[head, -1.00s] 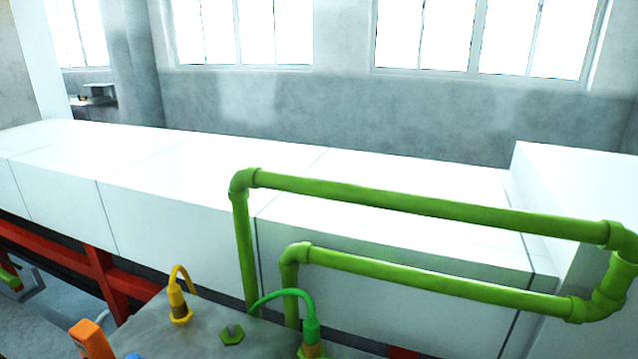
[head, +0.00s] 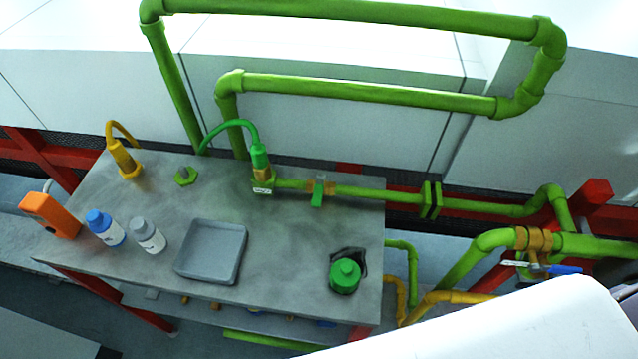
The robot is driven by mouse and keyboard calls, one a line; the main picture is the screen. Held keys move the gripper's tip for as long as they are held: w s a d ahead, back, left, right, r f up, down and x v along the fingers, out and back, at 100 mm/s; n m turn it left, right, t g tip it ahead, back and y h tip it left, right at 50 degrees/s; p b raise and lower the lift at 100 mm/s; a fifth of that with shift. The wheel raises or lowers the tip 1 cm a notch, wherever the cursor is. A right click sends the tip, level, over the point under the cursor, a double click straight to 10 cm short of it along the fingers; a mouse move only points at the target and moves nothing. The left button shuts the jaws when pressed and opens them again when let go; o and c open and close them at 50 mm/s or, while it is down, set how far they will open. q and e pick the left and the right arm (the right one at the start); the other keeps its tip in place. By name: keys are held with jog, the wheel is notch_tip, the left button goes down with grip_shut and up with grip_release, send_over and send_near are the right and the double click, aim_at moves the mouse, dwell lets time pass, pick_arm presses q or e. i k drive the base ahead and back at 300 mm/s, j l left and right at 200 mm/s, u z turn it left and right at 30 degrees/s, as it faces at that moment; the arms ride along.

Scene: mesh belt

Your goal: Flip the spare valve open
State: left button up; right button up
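Two valves show in the head view, and I cannot tell which one is the spare. A brass valve with a green handle (head: 317,194) sits on the green pipe along the table's back; its handle hangs down, across the pipe. A second brass valve (head: 534,240) sits on the green pipe at the right. Its blue lever (head: 565,269) lies roughly along the pipe, just above a white rounded shape that covers the lower right corner. Neither of my grippers is in view.
Yellow pipes (head: 440,300) run low at the right.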

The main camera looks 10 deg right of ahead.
aim_at(316, 198)
jog(key=j+z, duration=0.15)
jog(key=j, duration=0.25)
jog(key=k+j+z, duration=0.15)
jog(key=j, duration=0.3)
jog(key=j+z, duration=0.15)
jog(key=j, duration=0.25)
jog(key=k+j+z, duration=0.15)
jog(key=j, duration=0.25)
jog(key=k+j+z, duration=0.15)
jog(key=j, duration=0.25)
jog(key=k+j+z, duration=0.15)
jog(key=j, duration=0.25)
jog(key=i, duration=0.05)
